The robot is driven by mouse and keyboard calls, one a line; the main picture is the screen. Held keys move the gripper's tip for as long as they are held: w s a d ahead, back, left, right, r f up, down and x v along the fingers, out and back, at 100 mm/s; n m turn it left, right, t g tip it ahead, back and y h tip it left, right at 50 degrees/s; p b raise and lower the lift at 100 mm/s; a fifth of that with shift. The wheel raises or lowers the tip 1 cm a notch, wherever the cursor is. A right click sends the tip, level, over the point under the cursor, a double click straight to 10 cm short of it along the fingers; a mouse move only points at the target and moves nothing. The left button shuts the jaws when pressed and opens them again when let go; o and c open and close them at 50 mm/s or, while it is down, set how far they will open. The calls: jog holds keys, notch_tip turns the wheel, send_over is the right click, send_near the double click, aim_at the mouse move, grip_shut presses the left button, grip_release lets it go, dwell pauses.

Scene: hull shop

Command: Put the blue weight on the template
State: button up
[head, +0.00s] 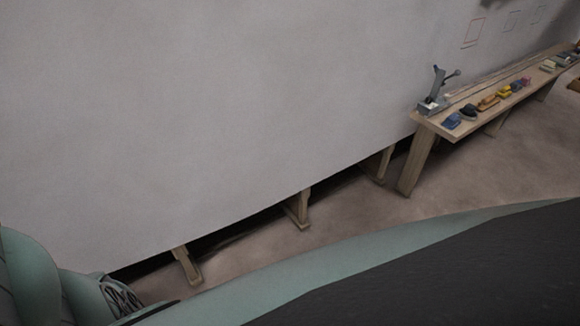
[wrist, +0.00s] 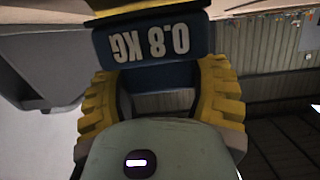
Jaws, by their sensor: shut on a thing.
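In the wrist view my gripper (wrist: 160,108) is shut on the blue weight (wrist: 152,42). The weight is dark blue, with white "0.8 KG" lettering that appears upside down. The yellow ribbed fingers of my gripper stand on either side of it. A yellow strip runs along the top of the picture above the lettering. My gripper and the held weight are not in the head view. I cannot make out the template for certain in either view.
In the head view a long wooden bench (head: 427,123) at the right bears a grey clamp-like tool (head: 437,92), a blue item (head: 452,121), a yellow item (head: 504,91) and several others. A large pale surface (head: 200,110) fills the left, over wooden supports (head: 298,209). Brown floor (head: 340,215) lies below.

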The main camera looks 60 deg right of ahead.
jog(key=shift+f, duration=0.45)
jog(key=o, duration=1.3)
jog(key=shift+d+f, duration=0.1)
jog(key=shift+f, duration=0.05)
jog(key=shift+o, duration=0.2)
